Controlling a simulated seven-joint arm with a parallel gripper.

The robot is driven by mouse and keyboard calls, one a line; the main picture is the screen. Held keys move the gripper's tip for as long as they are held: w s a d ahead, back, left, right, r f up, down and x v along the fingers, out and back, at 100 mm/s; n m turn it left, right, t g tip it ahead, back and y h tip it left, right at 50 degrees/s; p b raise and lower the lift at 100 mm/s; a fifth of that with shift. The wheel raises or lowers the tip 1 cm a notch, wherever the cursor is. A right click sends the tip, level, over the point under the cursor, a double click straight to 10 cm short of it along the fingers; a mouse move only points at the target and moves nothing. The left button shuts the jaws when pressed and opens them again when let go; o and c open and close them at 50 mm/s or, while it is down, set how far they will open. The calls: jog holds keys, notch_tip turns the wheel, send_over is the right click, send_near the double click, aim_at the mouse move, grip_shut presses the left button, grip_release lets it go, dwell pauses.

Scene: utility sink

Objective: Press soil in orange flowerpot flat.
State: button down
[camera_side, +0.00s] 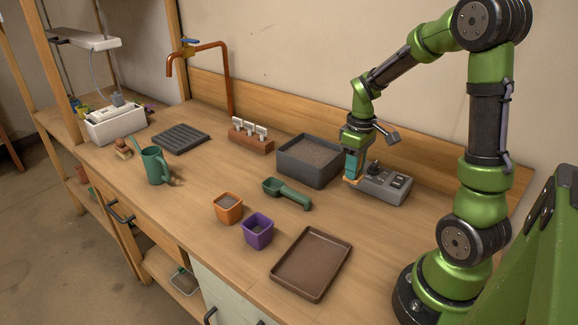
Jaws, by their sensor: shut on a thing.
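The orange flowerpot (228,208) stands upright on the wooden bench, left of and behind the purple pot. Brownish soil shows inside it; how flat its surface is cannot be told at this size. My gripper (353,172) points down at the right of the bench, well to the right of the orange flowerpot. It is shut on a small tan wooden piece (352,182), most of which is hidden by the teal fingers. The piece is beside the grey control box; whether it touches the bench is unclear.
A purple pot (258,232) stands close beside the orange one. A green scoop (287,193) and a dark soil bin (309,160) lie between the pots and my gripper. A grey control box (383,184), brown tray (311,264) and teal watering can (155,166) also stand on the bench.

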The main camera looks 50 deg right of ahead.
jog(key=w+a, duration=0.6)
jog(key=a, duration=0.1)
jog(key=w+a+n, duration=0.1)
jog(key=w+a, duration=0.5)
jog(key=w, duration=0.1)
jog(key=w+a+n, duration=0.1)
jog(key=w+a, duration=0.6)
jog(key=shift+a+r, duration=0.35)
jog(key=shift+m, duration=0.9)
jog(key=w+a+r, duration=0.2)
jog(key=a, duration=0.1)
jog(key=shift+w+r, duration=0.1)
jog(key=shift+r, duration=0.15)
jog(key=shift+f, duration=0.1)
jog(key=shift+f, duration=3.25)
jog(key=shift+f, duration=0.35)
